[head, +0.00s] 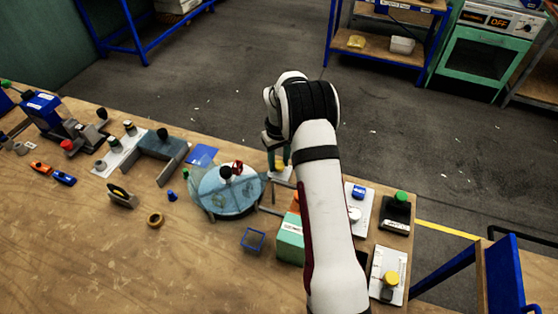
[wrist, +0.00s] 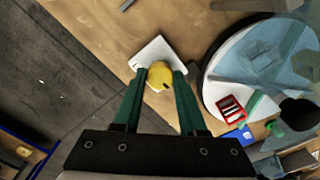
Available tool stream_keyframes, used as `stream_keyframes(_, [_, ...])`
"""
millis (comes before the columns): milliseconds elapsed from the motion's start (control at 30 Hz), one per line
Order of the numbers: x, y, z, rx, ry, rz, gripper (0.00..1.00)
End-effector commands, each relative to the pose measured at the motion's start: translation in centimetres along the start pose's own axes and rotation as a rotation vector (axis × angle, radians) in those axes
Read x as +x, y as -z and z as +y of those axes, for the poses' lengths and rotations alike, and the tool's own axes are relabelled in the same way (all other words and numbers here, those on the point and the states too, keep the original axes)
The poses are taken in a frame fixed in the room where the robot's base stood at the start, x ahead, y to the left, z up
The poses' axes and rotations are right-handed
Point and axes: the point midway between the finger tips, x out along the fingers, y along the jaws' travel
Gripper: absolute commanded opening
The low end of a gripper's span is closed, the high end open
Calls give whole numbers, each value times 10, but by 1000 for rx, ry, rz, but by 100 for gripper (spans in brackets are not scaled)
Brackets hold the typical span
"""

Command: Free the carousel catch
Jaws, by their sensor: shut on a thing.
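My gripper (wrist: 160,85) points down with its two green fingers shut on a yellow knob (wrist: 158,75). The knob stands on a small white plate (wrist: 152,52) at the far edge of the bench; I take it for the carousel catch. In the head view the knob (head: 279,166) is partly hidden by my wrist and fingers. The round carousel (head: 228,202), pale blue under a clear cover, sits just left of the plate in the head view. It fills the right side of the wrist view (wrist: 215,85). A red part and a dark knob show on top of it.
A green box (head: 290,240) stands beside my arm. A blue-edged tray (head: 253,239) is in front of the carousel. The front left bench is mostly clear.

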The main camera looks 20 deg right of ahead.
Motion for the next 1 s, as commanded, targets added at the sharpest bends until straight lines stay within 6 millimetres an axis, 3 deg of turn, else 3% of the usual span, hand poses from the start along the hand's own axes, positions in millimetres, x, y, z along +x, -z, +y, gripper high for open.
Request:
stream_keyframes(100, [-1, 1, 1, -2, -2, 4, 0])
stream_keyframes(133, [-1, 1, 1, -2, -2, 4, 46])
stream_keyframes(267, [0, 1, 0, -1, -2, 3, 70])
stream_keyframes(533, [0, 0, 0, 0, -1, 1, 71])
stream_keyframes(667, [-13, 1, 0, -1, -2, 4, 71])
stream_keyframes(1000, [-115, 1, 0, 0, -2, 6, 71])
